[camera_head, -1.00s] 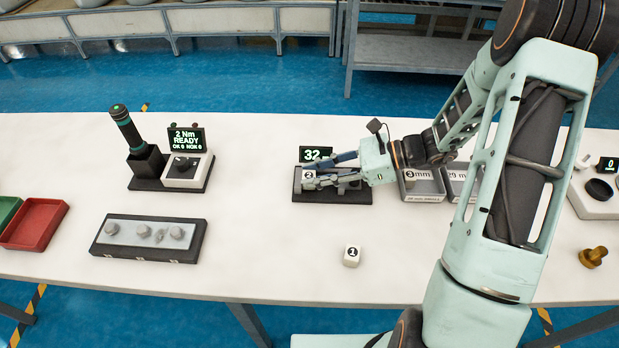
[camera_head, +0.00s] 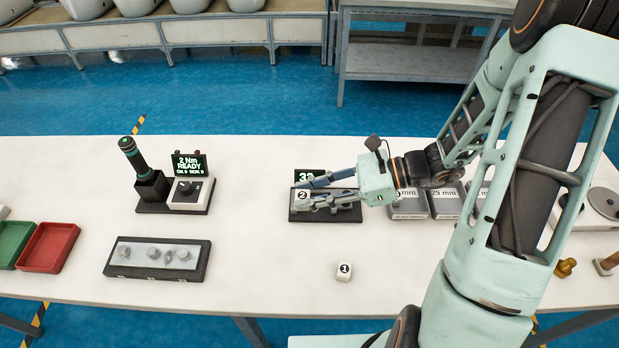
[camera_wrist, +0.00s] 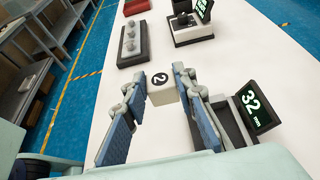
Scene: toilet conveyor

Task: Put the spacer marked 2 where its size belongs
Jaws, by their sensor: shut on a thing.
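The spacer marked 2 (camera_head: 302,196) is a small white block with a black round mark. My gripper (camera_head: 318,191) is shut on it at the left end of a dark measuring stand (camera_head: 350,214). In the wrist view the spacer (camera_wrist: 162,92) sits between the fingertips of my gripper (camera_wrist: 163,82). The display (camera_wrist: 257,107) beside it reads 32. I cannot tell whether the spacer touches the stand. Grey bins, one labelled 29 mm (camera_head: 443,192), stand to the right, partly hidden by my arm.
A white block marked 1 (camera_head: 344,271) lies near the table's front. A black tray with bolts (camera_head: 157,259), a screwdriver station (camera_head: 173,198) and red (camera_head: 48,247) and green (camera_head: 14,240) trays are on the left. Brass pieces (camera_head: 565,267) are at the right. The table between is clear.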

